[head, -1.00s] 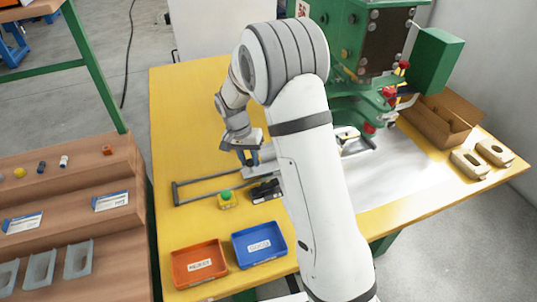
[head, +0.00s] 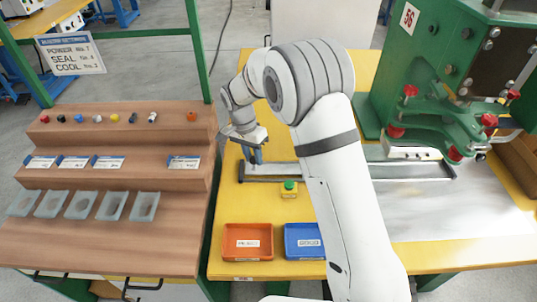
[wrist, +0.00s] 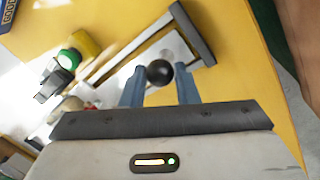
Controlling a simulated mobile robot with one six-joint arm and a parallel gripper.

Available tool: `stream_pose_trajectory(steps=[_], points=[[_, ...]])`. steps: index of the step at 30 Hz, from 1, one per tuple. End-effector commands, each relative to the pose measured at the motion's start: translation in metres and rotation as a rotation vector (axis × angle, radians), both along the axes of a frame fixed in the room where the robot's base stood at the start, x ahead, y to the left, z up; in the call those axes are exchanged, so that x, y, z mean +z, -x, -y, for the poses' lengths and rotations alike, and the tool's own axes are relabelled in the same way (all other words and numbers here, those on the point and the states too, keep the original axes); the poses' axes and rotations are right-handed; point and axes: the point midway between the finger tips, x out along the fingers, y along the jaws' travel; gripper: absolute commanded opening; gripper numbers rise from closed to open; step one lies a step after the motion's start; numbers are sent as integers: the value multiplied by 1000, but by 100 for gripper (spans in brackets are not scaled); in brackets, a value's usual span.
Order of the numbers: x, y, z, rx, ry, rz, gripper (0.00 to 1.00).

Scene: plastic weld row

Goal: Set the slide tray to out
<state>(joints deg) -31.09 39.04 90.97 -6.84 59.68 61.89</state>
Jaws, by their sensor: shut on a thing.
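The slide tray is a silver plate (wrist: 178,50) in a dark rail frame on the yellow table, with a black ball knob (wrist: 159,72). The wrist view shows the knob between the two blue fingers of my gripper (wrist: 159,88), near the closed end of the rails (wrist: 196,34). In the head view my gripper (head: 254,157) is low over the left end of the rail frame (head: 243,172). My gripper is shut on the knob. My arm hides the middle of the rails, and the knob is not clear in the head view.
A green button on a yellow box (head: 289,189) stands just in front of the rails. An orange tray (head: 247,256) and a blue tray (head: 303,255) lie at the front. The green press (head: 440,100) stands at the right. A stepped wooden shelf (head: 110,235) is at the left.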

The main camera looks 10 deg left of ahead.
Motion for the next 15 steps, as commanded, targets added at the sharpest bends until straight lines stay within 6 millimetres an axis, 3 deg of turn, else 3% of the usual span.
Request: stream_pose_trajectory(steps=[13,14,15], points=[[1,0,-8,0,-8,5,0],[1,0,-8,0,-9,6,28],[2,0,-8,0,-11,5,32]])
